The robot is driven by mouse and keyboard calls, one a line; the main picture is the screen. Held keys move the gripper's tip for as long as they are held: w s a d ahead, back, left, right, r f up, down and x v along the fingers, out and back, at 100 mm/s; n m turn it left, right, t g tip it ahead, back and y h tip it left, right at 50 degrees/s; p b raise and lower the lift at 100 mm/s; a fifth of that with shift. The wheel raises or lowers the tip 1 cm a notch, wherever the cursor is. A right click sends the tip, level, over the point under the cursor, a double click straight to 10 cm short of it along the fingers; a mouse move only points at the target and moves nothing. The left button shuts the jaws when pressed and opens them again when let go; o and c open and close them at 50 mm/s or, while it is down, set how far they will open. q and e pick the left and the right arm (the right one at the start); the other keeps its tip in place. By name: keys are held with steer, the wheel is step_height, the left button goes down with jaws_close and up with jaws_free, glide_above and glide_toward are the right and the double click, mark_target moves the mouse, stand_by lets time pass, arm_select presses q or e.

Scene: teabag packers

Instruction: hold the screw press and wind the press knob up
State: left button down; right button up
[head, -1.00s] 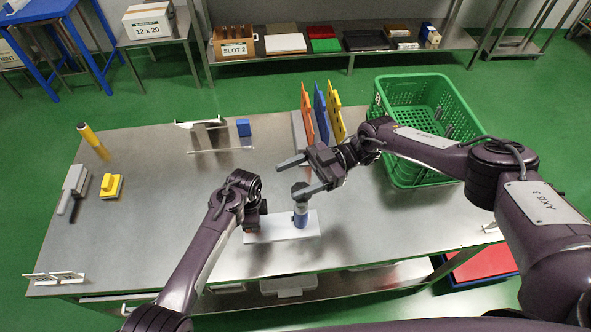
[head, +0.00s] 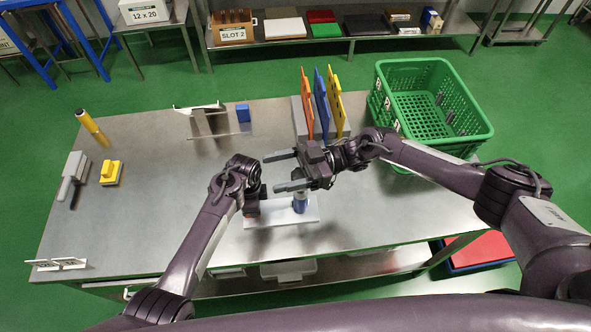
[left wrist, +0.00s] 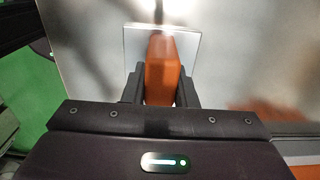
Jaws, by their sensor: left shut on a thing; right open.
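In the head view this grip, at the base's left end, is mostly hidden by my left wrist. My right gripper (head: 271,172) is open, its fingers pointing left, with the nearer finger just above the blue part. The blue part's top is partly covered; I cannot make out the knob clearly.
Orange, blue and yellow upright panels (head: 321,103) stand behind my right gripper. A green crate (head: 430,75) is at the back right. The table's left middle is clear.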

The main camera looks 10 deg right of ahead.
steer(key=d+m+t, duration=0.1)
steer(key=m+t, duration=0.1)
steer(key=t, duration=0.1)
steer(key=d+f+m+t, duration=0.1)
steer(key=m+t, duration=0.2)
steer(key=w+d+f+m+t, duration=0.1)
steer(key=m+t, duration=0.2)
steer(key=t, duration=0.1)
steer(key=shift+w+d+f, duration=0.1)
steer(key=shift+d+f, duration=0.05)
steer(key=d+f+m+t+h, duration=0.3)
steer(key=d+m+t+h, duration=0.15)
steer(key=d, duration=0.25)
steer(key=n+t+h, duration=0.1)
steer(key=n+t, duration=0.1)
steer(key=n, duration=0.1)
glide_toward(295, 175)
steer(key=shift+m+g, duration=0.25)
steer(key=x, duration=0.7)
steer(key=f+x, duration=0.1)
steer(key=x, duration=0.2)
steer(key=shift+w+d+f, duration=0.1)
steer(key=shift+w+d, duration=0.05)
steer(key=shift+w, duration=0.4)
